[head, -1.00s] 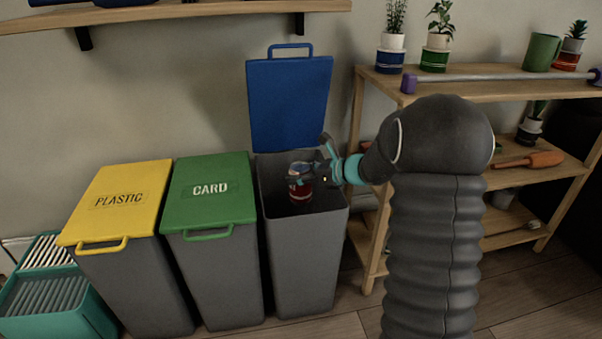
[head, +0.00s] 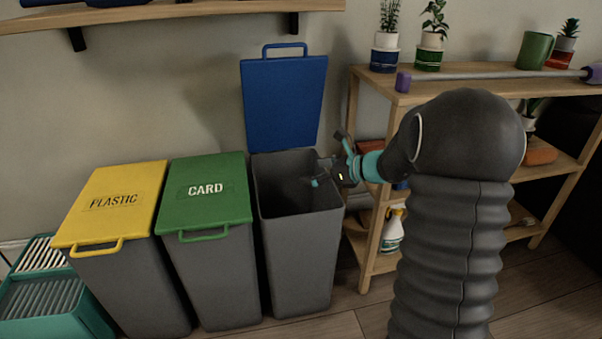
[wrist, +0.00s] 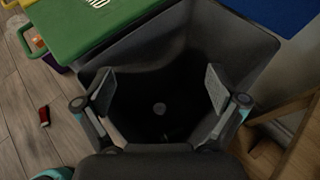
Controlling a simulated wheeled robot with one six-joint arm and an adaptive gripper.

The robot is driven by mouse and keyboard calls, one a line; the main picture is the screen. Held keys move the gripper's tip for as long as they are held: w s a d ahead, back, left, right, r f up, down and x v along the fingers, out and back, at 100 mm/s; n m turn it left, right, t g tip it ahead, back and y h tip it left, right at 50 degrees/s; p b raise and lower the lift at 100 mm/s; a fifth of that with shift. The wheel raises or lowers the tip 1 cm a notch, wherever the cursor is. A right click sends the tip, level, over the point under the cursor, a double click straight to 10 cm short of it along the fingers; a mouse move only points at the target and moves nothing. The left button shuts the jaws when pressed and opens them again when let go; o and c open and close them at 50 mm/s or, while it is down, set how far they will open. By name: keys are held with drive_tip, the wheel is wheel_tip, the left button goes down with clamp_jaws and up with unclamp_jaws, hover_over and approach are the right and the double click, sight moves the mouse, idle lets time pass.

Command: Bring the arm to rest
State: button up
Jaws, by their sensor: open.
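My gripper (head: 328,163) is open and empty at the right rim of the open grey bin (head: 299,235), whose blue lid (head: 283,103) stands raised against the wall. In the wrist view my gripper (wrist: 160,92) has its two fingers spread wide over the dark bin opening. A small pale round spot (wrist: 159,108) shows deep inside the bin; I cannot tell what it is. My arm reaches in from the right, in front of the shelf unit.
Closed bins with a yellow plastic lid (head: 112,200) and a green card lid (head: 205,192) stand to the left. A wooden shelf unit (head: 440,92) with plants and a spray bottle (head: 392,232) is at right. A small red object (wrist: 44,115) lies on the floor.

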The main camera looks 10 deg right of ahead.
drive_tip(key=v, duration=0.6)
drive_tip(key=s+a+f+n+g+h, duration=0.1)
drive_tip(key=s+f+n+g+h, duration=0.15)
drive_tip(key=s+n, duration=0.5)
drive_tip(key=s+a+f+n+g+h, duration=0.2)
drive_tip(key=s+f+n+g, duration=0.15)
drive_tip(key=s+n, duration=0.45)
drive_tip(key=s+a+r+n+t+h+p, duration=0.1)
drive_tip(key=s+a+r+n+h, duration=0.1)
drive_tip(key=s+r+n, duration=0.3)
drive_tip(key=s+a+r+n+t+h+p, duration=0.1)
drive_tip(key=s+r+n, duration=0.5)
drive_tip(key=s, duration=0.6)
drive_tip(key=shift+s+a+r+h+p, duration=0.2)
drive_tip(key=shift+a+h+p, duration=0.4)
drive_tip(key=shift+a+h, duration=0.6)
